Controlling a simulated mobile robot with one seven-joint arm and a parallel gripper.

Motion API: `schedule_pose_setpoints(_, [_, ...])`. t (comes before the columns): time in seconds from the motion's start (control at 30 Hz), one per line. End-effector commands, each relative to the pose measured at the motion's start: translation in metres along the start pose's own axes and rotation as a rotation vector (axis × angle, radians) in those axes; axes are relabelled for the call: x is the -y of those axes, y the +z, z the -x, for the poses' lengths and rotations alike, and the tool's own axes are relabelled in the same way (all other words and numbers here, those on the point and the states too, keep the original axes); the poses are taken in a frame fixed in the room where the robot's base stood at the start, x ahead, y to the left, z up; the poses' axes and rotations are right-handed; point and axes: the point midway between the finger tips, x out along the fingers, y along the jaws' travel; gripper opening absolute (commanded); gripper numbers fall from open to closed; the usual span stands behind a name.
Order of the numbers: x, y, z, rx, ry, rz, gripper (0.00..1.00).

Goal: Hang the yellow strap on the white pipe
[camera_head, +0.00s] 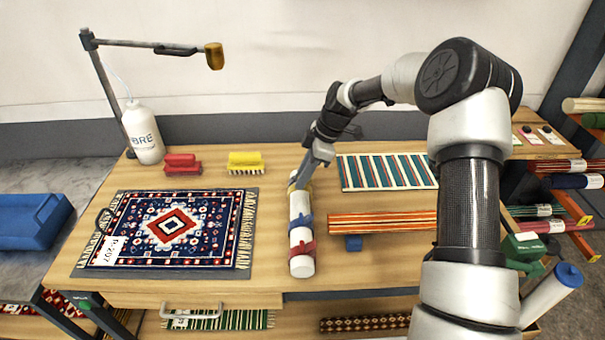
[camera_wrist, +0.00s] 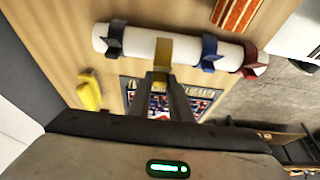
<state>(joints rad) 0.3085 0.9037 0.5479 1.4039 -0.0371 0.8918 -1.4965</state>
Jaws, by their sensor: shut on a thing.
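The white pipe (camera_head: 301,212) lies on the wooden table, pointing away from me. In the wrist view the pipe (camera_wrist: 226,49) runs across the top. A blue strap (camera_head: 301,221) and a red strap (camera_head: 303,248) sit around its near half, and a dark strap (camera_wrist: 115,39) sits near its far end. My gripper (camera_head: 301,181) is at the pipe's far part, shut on the yellow strap (camera_wrist: 163,50). The yellow strap overlaps the pipe between the dark and blue straps. I cannot tell whether it rests on the pipe. My gripper hides most of it in the head view.
A patterned rug (camera_head: 170,229) lies left of the pipe. Striped rugs (camera_head: 387,172) and (camera_head: 383,222) lie to its right. A red brush (camera_head: 182,163), a yellow brush (camera_head: 245,162) and a white bottle (camera_head: 143,133) stand at the back left, beside a lamp stand (camera_head: 110,92).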

Motion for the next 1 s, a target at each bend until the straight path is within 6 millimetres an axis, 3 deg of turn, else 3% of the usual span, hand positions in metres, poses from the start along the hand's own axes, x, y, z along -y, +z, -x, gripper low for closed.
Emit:
schedule_pose_setpoints(0.5, [0.000, 0.016, -0.040, 0.000, 0.001, 0.000, 0.00])
schedule_pose_setpoints(0.93, [0.000, 0.018, -0.044, 0.000, 0.001, 0.000, 0.00])
schedule_pose_setpoints(0.97, [0.000, 0.018, -0.044, 0.000, 0.001, 0.000, 0.20])
schedule_pose_setpoints(1.0, [0.000, 0.018, -0.044, 0.000, 0.001, 0.000, 0.26])
